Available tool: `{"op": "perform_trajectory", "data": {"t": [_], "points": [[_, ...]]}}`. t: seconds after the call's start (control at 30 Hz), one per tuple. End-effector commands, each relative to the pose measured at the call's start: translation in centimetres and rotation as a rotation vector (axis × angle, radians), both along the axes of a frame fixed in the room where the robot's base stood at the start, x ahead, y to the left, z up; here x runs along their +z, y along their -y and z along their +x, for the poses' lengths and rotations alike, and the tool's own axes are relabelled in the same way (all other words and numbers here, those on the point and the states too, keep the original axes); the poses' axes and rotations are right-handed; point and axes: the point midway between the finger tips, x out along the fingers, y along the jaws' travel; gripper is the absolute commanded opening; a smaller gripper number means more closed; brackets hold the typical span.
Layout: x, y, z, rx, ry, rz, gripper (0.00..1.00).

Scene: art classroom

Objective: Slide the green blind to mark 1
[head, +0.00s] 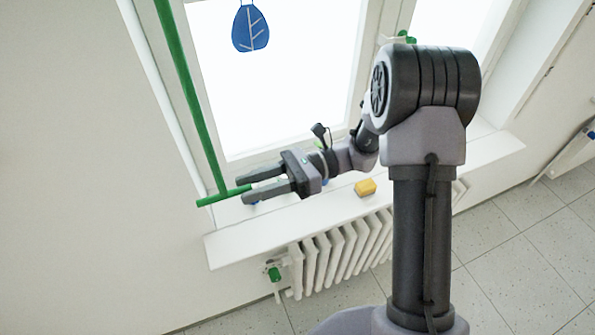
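The green blind (190,95) shows as a long, thin, slanted green strip at the left side of the window. A green crossbar handle (215,197) sits at its lower end, just above the sill. My gripper (245,188) is at the right end of this handle. Its two dark fingers lie on either side of the handle's end, one above and one below in the picture. I cannot tell whether they press on it. No mark with a number can be made out.
The white window sill (230,247) runs below the handle, with a yellow sponge-like block (365,187) on it. A blue paper leaf (250,28) hangs on the window. A white radiator (335,255) with a green valve knob (273,274) stands under the sill.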

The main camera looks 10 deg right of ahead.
Motion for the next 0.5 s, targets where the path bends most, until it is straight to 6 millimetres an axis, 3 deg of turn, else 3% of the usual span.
{"op": "perform_trajectory", "data": {"t": [0.3,0.5], "points": [[-0.1,8.1,2.0,-0.003,0.0,-0.002,0.36],[0.0,10.3,2.5,0.0,0.0,0.0,0.36]]}}
